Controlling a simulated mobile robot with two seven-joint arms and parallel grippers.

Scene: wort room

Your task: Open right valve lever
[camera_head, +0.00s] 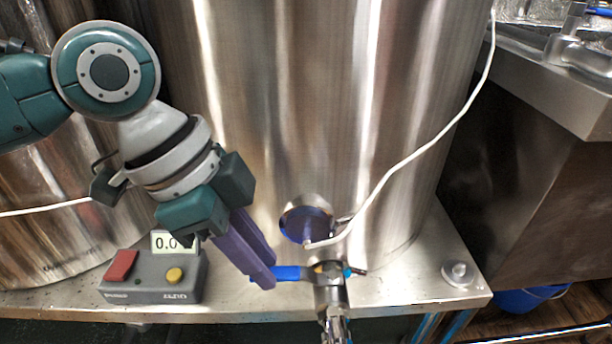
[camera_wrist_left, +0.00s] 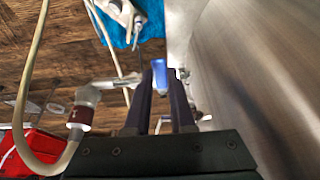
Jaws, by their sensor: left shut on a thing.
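The right valve (camera_head: 330,292) is a metal tap at the foot of the large steel tank, at the front edge of the metal bench. Its blue lever (camera_head: 290,273) points left, roughly level. My left gripper (camera_head: 266,280) comes down from the upper left with its purple fingers at the lever's free end. In the left wrist view the blue lever (camera_wrist_left: 159,74) shows between the fingertips of my left gripper (camera_wrist_left: 161,80), which is shut on it. The fingers hide the lever's tip in the head view. My right gripper is in neither view.
A grey control box (camera_head: 153,283) with red and yellow buttons and a display stands left of my gripper. A white cable (camera_head: 418,153) runs down the tank (camera_head: 300,110) to a round fitting (camera_head: 306,222) above the valve. A blue bucket (camera_head: 530,298) is below right.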

